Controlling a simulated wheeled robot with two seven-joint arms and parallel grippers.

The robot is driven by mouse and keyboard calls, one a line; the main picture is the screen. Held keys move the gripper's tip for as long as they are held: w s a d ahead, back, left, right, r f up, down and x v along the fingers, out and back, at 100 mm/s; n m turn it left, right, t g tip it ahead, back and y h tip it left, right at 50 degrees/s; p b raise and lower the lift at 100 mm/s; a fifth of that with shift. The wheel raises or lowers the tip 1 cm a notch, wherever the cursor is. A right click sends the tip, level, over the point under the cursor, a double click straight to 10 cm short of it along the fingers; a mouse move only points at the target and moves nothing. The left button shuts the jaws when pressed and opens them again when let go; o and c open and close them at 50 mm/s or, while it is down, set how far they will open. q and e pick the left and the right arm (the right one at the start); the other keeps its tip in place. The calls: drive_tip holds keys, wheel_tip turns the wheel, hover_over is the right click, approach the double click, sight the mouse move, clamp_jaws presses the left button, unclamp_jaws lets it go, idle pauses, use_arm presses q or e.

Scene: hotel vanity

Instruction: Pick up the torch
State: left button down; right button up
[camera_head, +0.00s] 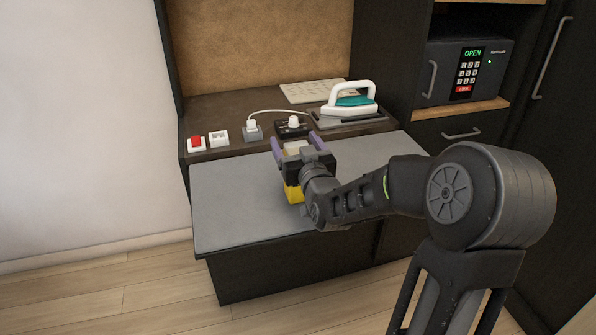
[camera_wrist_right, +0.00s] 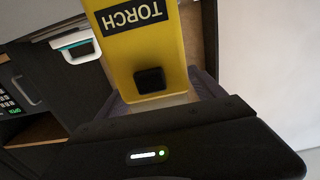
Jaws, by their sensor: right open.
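The torch (camera_head: 293,193) is a yellow body on the grey pull-out surface (camera_head: 230,213), partly hidden behind my right wrist and gripper. In the right wrist view the torch (camera_wrist_right: 130,50) shows a black label reading TORCH, upside down, and a black button. A pale end shows between the fingers. My right gripper (camera_head: 298,143) is open, with its purple fingers on either side of the torch's pale end. I cannot tell whether the fingers touch it. My left gripper is not in view.
Behind the grey surface, a dark ledge holds a red switch (camera_head: 196,143), a white socket (camera_head: 219,138), a plugged-in cord (camera_head: 252,132), a dial (camera_head: 292,125) and a white-and-teal iron (camera_head: 350,99). A safe (camera_head: 463,70) reading OPEN stands right. The grey surface's left part is clear.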

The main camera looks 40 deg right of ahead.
drive_tip(key=shift+w+d, duration=0.15)
drive_tip(key=shift+w, duration=0.2)
idle(0.3)
clamp_jaws()
idle(0.7)
